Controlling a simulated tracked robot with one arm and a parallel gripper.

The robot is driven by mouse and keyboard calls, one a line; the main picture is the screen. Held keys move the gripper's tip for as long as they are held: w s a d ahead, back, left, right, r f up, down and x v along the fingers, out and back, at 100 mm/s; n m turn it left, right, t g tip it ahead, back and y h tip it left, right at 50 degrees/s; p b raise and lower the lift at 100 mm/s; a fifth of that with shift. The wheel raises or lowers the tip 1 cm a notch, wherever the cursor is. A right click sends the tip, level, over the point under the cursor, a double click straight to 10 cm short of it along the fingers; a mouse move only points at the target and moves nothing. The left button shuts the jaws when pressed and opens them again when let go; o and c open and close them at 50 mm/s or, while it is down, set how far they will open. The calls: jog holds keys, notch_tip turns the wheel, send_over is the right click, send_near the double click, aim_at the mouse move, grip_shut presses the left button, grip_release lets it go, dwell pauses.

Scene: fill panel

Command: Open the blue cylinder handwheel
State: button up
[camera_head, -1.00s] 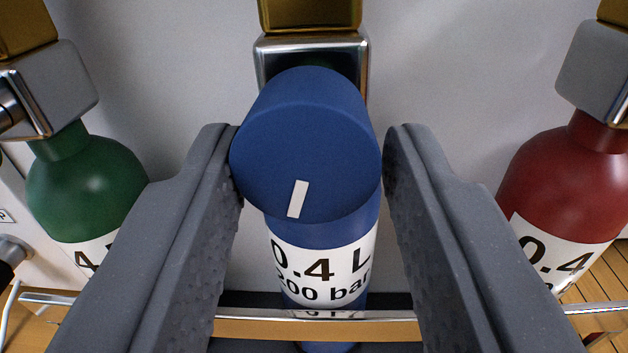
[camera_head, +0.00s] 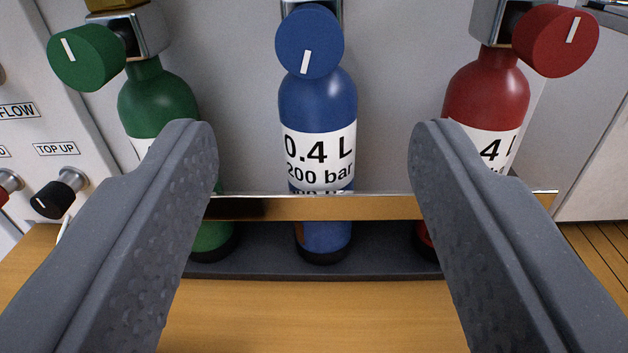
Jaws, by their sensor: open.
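The blue handwheel (camera_head: 310,38) is a round knob with a white mark, pointing down and slightly left, at the top middle of the head camera view. It sits at the top of the blue cylinder (camera_head: 317,105), which stands upright and is labelled 0.4 L, 200 bar. My gripper (camera_head: 315,135) is open and empty. Its two grey fingers are spread wide, left and right of the blue cylinder in the picture. The handwheel shows above the fingertips and apart from them.
A green cylinder (camera_head: 160,97) with a green handwheel (camera_head: 86,57) stands left; a red cylinder (camera_head: 487,90) with a red handwheel (camera_head: 555,41) stands right. A metal rail (camera_head: 380,207) crosses in front. A panel with a black knob (camera_head: 52,199) is at far left. The wooden surface (camera_head: 310,315) in front is clear.

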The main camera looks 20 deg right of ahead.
jog(key=v, duration=0.4)
dwell(0.5)
